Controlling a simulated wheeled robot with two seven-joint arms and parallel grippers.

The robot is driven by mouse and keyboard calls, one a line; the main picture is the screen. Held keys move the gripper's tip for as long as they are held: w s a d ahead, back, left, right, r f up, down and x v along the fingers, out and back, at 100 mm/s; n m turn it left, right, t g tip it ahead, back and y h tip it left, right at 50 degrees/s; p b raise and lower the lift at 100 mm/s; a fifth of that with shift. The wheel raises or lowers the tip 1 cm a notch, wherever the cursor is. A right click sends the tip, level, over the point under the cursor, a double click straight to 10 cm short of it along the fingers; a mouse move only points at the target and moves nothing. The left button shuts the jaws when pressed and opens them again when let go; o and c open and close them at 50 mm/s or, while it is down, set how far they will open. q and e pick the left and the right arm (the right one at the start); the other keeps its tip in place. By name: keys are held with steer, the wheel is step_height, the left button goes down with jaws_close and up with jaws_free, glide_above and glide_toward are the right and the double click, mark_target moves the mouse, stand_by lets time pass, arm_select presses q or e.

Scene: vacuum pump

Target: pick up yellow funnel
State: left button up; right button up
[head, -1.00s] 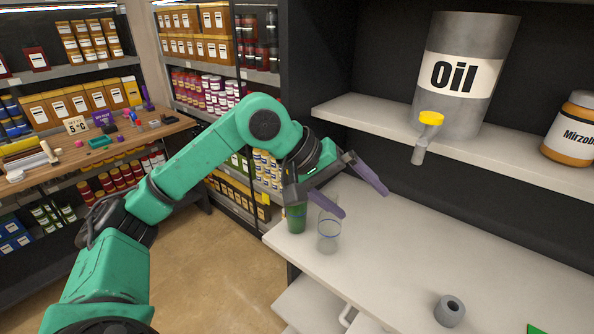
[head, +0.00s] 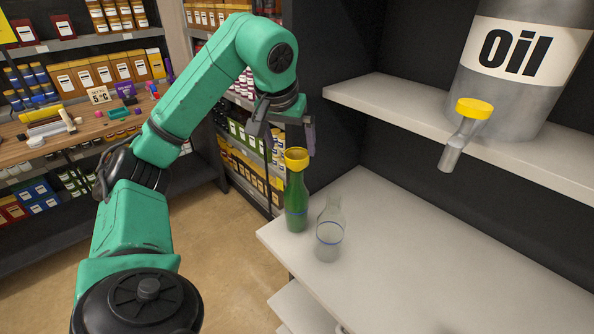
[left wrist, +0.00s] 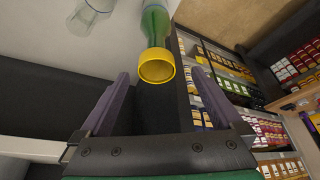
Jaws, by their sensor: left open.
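The yellow funnel (head: 296,158) sits on top of the green bottle (head: 296,207), which stands upright near the left edge of the white counter. My left gripper (head: 285,137) is open and empty, close above the funnel in the head view. In the left wrist view the funnel's round yellow mouth (left wrist: 157,67) faces the camera, above and between the purple fingertips, with the green bottle (left wrist: 155,22) behind it. I cannot tell whether either finger touches the funnel. My right gripper does not show.
A clear bottle (head: 329,235) stands close to the right of the green one. The white counter (head: 420,245) is clear to the right.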

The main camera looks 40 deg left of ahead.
mark_target(298, 154)
arm_select(q)
steer(key=x, duration=0.3)
steer(key=shift+w+a+f, duration=0.1)
steer(key=shift+w, duration=0.15)
steer(key=x, duration=0.5)
steer(key=shift+w+d, duration=0.3)
steer(key=shift+w, duration=0.05)
steer(key=shift+a+f, duration=0.1)
steer(key=shift+f, duration=0.1)
steer(key=shift+s, duration=0.1)
steer(key=c, duration=1.5)
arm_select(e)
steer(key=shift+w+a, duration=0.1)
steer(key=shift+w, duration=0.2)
